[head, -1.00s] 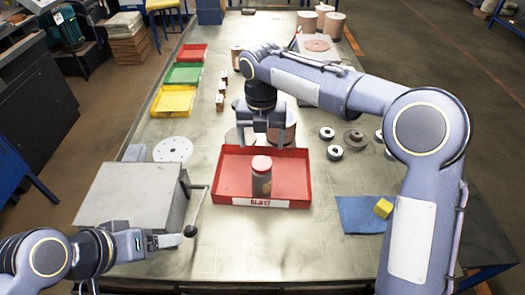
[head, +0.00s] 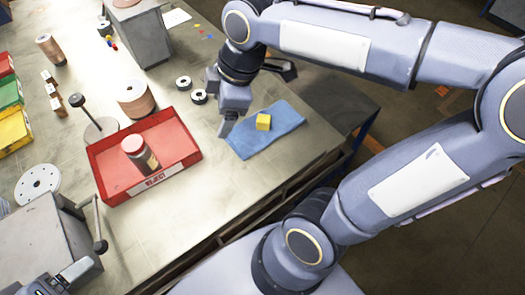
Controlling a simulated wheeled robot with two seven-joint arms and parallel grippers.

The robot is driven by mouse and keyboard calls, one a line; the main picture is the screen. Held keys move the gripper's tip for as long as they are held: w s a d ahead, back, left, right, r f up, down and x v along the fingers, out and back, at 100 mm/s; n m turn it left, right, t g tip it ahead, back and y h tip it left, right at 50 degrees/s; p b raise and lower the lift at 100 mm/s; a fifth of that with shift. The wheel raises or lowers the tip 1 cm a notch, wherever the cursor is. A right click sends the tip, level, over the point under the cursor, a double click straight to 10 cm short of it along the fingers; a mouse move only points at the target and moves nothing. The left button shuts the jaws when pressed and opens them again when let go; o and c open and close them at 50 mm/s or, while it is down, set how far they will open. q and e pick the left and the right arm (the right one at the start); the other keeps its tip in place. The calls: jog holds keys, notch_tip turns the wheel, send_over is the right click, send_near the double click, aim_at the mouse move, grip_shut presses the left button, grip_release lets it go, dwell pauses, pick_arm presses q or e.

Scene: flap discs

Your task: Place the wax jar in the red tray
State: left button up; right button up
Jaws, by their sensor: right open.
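The wax jar (head: 139,155), dark with a pinkish-red lid, stands upright inside the red tray (head: 177,142), in its left half close to the labelled front wall. My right gripper (head: 232,108) is open, to the right of the tray and apart from the jar, between the tray and a blue cloth. Nothing shows in its jaws. My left gripper (head: 72,275) is at the bottom left edge beside the grey metal box, partly cut off, and its jaw opening is not clear.
A yellow block (head: 263,122) lies on the blue cloth (head: 270,140). A brown disc stack (head: 135,100) stands behind the tray. The grey metal box (head: 45,245) has a lever. The table front is clear.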

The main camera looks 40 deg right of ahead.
jog(key=s+d+f+m+t, duration=0.1)
jog(key=s+f+m, duration=0.1)
jog(key=s+m, duration=0.3)
jog(key=s+f+m+t+y, duration=0.1)
jog(key=s+f+m, duration=0.2)
jog(key=m, duration=0.6)
jog(key=s, duration=0.2)
jog(key=shift+s+d+f+t, duration=0.3)
jog(key=shift+s+d, duration=0.05)
jog(key=shift+d, duration=0.05)
